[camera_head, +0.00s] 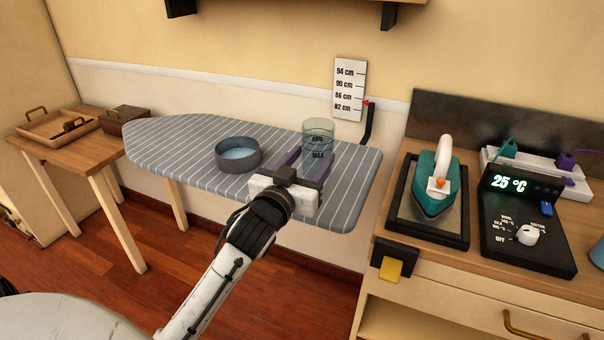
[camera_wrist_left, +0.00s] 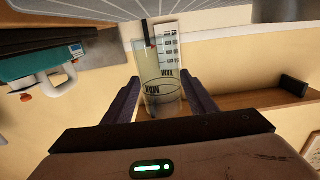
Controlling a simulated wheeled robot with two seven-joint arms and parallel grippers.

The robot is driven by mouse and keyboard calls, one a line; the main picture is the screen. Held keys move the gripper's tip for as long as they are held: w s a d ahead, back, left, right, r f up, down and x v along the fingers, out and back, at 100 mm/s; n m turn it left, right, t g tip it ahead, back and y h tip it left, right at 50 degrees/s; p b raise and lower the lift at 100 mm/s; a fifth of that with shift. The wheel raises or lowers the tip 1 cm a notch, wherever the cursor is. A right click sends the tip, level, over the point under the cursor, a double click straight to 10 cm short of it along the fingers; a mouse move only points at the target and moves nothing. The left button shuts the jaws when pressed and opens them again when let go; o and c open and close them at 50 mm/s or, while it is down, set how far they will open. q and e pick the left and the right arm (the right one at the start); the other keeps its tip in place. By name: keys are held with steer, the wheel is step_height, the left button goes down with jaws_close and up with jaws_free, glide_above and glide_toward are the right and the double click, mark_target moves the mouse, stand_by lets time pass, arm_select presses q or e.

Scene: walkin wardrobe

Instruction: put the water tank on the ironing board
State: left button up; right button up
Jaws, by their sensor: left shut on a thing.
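The water tank (camera_head: 319,137) is a clear cylinder with dark level marks, seen over the right part of the striped ironing board (camera_head: 190,181). My left gripper (camera_head: 305,166) is shut on the tank, with its purple fingers on either side. In the left wrist view, which looks upside down, the tank (camera_wrist_left: 161,90) stands between the fingers (camera_wrist_left: 165,98). The board's edge (camera_wrist_left: 105,8) shows along the top there. The fingers hide part of the tank's lower end, so I cannot tell whether it touches the board. My right gripper is out of view.
A grey round bowl (camera_head: 238,154) with bluish contents sits on the board, left of the tank. A height scale (camera_head: 348,88) hangs on the wall behind. A teal iron (camera_head: 437,182) and a control unit (camera_head: 528,225) stand on the right counter. The board's left part is clear.

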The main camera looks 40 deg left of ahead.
mark_target(312, 173)
arm_select(q)
steer(key=shift+f+b, duration=0.35)
steer(key=shift+f, duration=1.65)
steer(key=o, duration=1.3)
steer(key=shift+f, duration=0.2)
steer(key=shift+c, duration=0.2)
steer(key=shift+r, duration=0.1)
steer(key=v, duration=1.2)
steer(key=s+d+f+m+g+h, duration=0.15)
steer(key=d+f, duration=0.25)
steer(key=f, duration=0.5)
steer(key=s+d+f+m+g+h, duration=0.1)
steer(key=s+d+f+g+h, duration=0.2)
steer(key=f, duration=0.5)
steer(key=s+d+f+m+g+h, duration=0.2)
steer(key=s+d+f+g, duration=0.2)
steer(key=s+d+f, duration=0.6)
step_height(312, 173, down, 5)
steer(key=shift+s+d+r+b, duration=0.1)
steer(key=shift+s+d+b, duration=0.2)
steer(key=shift+s, duration=0.25)
steer(key=shift+m+h, duration=0.25)
